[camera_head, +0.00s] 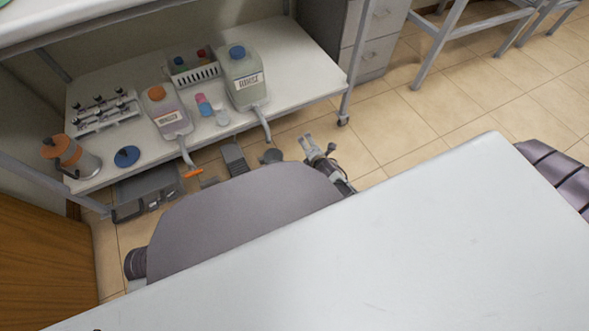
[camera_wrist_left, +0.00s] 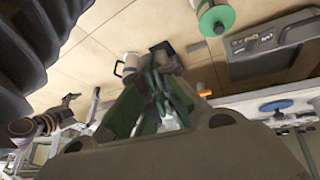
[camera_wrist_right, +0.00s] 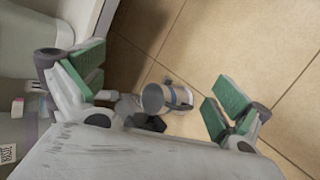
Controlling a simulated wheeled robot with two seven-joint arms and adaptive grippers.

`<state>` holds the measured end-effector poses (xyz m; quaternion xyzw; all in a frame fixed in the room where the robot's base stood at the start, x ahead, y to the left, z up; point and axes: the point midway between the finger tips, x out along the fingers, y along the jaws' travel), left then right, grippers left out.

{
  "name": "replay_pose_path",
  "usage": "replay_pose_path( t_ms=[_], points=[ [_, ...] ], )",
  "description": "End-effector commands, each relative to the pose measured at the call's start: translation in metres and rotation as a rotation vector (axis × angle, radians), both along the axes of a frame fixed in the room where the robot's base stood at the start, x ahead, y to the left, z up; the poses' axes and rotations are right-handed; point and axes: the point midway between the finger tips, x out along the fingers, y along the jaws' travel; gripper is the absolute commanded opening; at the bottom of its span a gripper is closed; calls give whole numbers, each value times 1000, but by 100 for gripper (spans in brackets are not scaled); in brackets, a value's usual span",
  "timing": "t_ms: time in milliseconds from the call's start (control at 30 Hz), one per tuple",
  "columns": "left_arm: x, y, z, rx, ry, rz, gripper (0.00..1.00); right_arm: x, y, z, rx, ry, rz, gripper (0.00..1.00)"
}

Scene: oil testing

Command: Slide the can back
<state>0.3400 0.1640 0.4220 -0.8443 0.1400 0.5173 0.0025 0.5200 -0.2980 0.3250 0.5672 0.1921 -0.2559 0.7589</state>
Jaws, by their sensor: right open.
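Two cans with spouts stand on the low white shelf. The clear can (camera_head: 247,90) has a blue cap; the pinkish can (camera_head: 168,115) has an orange cap. Their spouts reach past the shelf's front edge. The clear can partly shows at the left of the right wrist view (camera_wrist_right: 30,115). My right gripper (camera_head: 307,146) is open and empty, apart from the clear can, in front of the shelf and to its right. Its green pads also show in the right wrist view (camera_wrist_right: 152,95). My left gripper (camera_wrist_left: 168,78) shows only in its wrist view; its pads are close together.
A metal cylinder with a handle (camera_wrist_right: 157,98) is below the right gripper. The shelf (camera_head: 300,75) also holds a white basket (camera_head: 195,76), a rack (camera_head: 105,115) and a blue disc (camera_head: 126,156). A white tabletop (camera_head: 430,230) fills the lower right. Tiled floor (camera_head: 430,105) lies right.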

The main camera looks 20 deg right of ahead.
Motion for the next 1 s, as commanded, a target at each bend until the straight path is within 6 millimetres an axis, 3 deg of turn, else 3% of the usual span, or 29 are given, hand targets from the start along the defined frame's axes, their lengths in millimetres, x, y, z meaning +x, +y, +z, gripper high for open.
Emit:
replay_pose_path(
  t_ms=[500, 1000],
  points=[
    [-2, -18, -18, -74, -43, 2, 0, 27, 11, -46, -452, -79, 438, 100],
    [-5, -33, -33, -142, -85, 17, 0, 24, 40, -93, -858, -191, 867, 100]
  ],
)
